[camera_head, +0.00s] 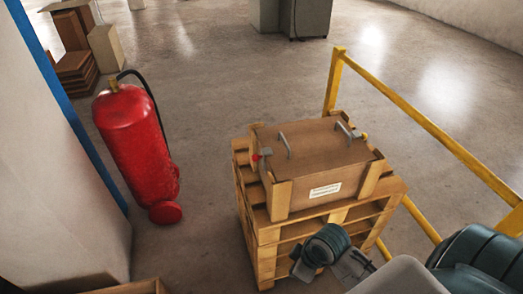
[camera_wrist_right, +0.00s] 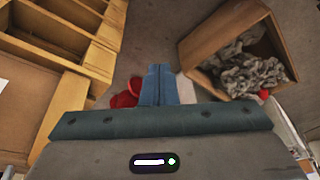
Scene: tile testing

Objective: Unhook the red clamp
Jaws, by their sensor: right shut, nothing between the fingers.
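A wooden crate (camera_head: 318,164) with two grey handles on its lid sits on stacked wooden pallets (camera_head: 268,236) in the head view. A small red clamp (camera_head: 262,154) shows at the crate's upper left edge, with a grey piece beside it. My right gripper (camera_wrist_right: 160,75) is shut and empty in the right wrist view, pointing past the pallet, over the floor. In the head view my right arm (camera_head: 328,245) is in front of the pallet's near side, apart from the clamp; its fingertips are hard to make out. My left gripper is out of view.
A red fire extinguisher (camera_head: 136,145) stands left of the pallets. A yellow railing (camera_head: 430,128) runs along the right. An open box with crumpled paper (camera_wrist_right: 187,45) lies in the right wrist view. The floor behind the pallets is clear.

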